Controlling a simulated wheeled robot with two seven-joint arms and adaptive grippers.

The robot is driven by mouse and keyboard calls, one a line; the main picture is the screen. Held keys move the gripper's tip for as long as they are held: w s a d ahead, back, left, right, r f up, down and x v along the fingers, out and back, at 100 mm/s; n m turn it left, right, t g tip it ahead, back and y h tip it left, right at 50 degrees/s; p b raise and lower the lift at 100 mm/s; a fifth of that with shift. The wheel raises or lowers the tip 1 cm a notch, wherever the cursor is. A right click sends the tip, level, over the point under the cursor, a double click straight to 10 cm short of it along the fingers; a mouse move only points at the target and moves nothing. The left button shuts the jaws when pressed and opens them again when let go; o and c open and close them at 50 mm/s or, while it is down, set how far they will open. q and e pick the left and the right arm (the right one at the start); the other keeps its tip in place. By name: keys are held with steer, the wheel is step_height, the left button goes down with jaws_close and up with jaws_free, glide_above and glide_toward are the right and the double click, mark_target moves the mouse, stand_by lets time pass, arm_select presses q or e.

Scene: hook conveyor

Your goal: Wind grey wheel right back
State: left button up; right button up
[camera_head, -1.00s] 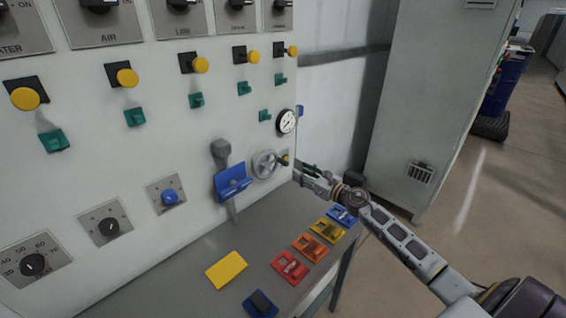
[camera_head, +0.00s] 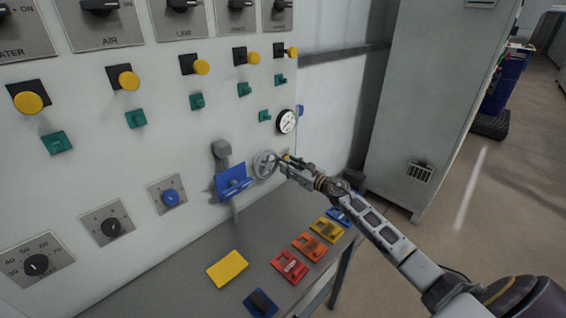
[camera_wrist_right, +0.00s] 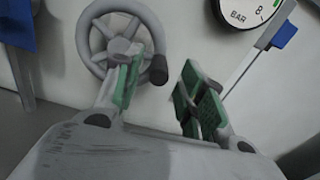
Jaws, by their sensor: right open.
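The grey wheel (camera_head: 265,164) is mounted on the white panel, right of a blue bracket. In the right wrist view the wheel (camera_wrist_right: 113,35) shows its spokes, hub and a dark knob (camera_wrist_right: 158,70) at the lower right of its rim. My right gripper (camera_head: 287,162) is beside the wheel at its right side. In the wrist view the right gripper (camera_wrist_right: 158,90) is open, with green finger pads apart and the knob showing between and beyond them. One finger overlaps the wheel's lower part; I cannot tell whether it touches. My left gripper is not in view.
A pressure gauge (camera_head: 287,121) sits above the wheel, and a blue bracket (camera_head: 232,182) is close to its left. The desk (camera_head: 195,262) below carries several coloured blocks. A tall grey cabinet (camera_head: 425,90) stands to the right.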

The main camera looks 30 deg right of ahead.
steer(key=shift+x, duration=1.85)
steer(key=shift+c, duration=0.5)
steer(key=shift+r, duration=0.15)
jaws_close()
